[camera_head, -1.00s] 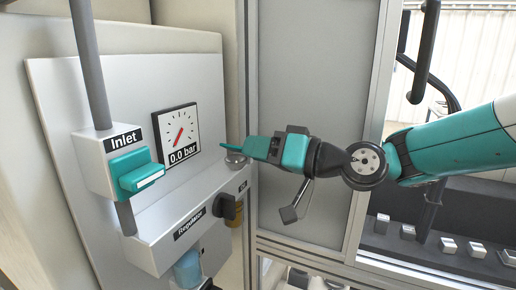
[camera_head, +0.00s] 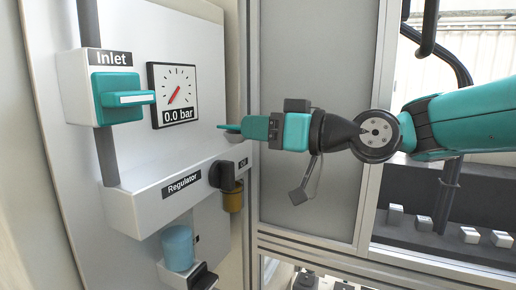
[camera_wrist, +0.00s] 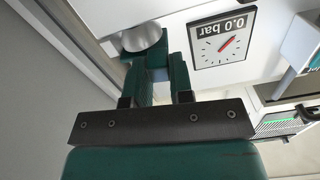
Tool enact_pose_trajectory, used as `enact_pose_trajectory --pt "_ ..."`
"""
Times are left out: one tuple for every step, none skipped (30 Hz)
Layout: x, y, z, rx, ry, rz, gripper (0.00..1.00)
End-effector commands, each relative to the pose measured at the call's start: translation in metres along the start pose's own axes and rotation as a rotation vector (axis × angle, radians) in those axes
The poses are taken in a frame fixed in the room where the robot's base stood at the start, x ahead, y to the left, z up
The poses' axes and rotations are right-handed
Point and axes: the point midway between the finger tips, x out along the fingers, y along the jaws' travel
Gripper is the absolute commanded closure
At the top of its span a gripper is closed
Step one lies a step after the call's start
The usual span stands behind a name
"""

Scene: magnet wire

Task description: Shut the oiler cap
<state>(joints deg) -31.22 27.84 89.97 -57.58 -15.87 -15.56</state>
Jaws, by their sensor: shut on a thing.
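The oiler cap (camera_wrist: 143,38) is a round silver piece at the tips of my gripper in the wrist view. In the head view, a grey rounded part of it (camera_head: 240,136) shows just below and behind the fingertips, at the right end of the regulator ledge. My gripper (camera_head: 232,128) points left, level, at the ledge's right end. Its teal fingers (camera_wrist: 158,75) are a little apart in the wrist view, with a teal piece between them against the cap. The exact contact is partly hidden by the fingers.
The gauge (camera_head: 174,94) reads 0.0 bar. Left of it is the inlet valve with a teal handle (camera_head: 120,96).

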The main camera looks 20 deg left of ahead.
Motion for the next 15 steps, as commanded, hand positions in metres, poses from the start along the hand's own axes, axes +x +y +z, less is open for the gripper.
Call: enact_pose_trajectory --pt "-0.0002 0.0006 0.0071 -0.023 -0.001 0.0 1.0" --pt "-0.0002 0.0006 0.0074 -0.036 -0.001 0.0 1.0" --pt "-0.0002 0.0007 0.0075 -0.053 -0.001 0.001 1.0" --pt "-0.0002 0.0007 0.0074 -0.063 -0.001 0.001 1.0" --pt "-0.0001 0.0007 0.0074 -0.073 -0.001 0.001 1.0" --pt "-0.0001 0.0006 0.0073 -0.084 -0.001 0.001 1.0" --pt "-0.0002 0.0006 0.0072 -0.091 -0.002 0.001 1.0" --pt "-0.0002 0.0005 0.0071 -0.097 -0.002 0.001 1.0" --pt "-0.0002 0.0004 0.007 -0.104 -0.003 0.001 1.0" --pt "-0.0002 0.0004 0.0068 -0.108 -0.003 0.001 1.0" --pt "-0.0002 0.0004 0.0066 -0.111 -0.003 0.001 1.0" --pt "-0.0002 0.0003 0.0063 -0.114 -0.003 0.001 1.0" --pt "-0.0002 0.0003 0.0061 -0.115 -0.003 0.001 1.0" --pt "-0.0002 0.0003 0.0059 -0.116 -0.003 0.001 1.0" --pt "-0.0002 0.0002 0.0057 -0.117 -0.003 0.001 1.0"
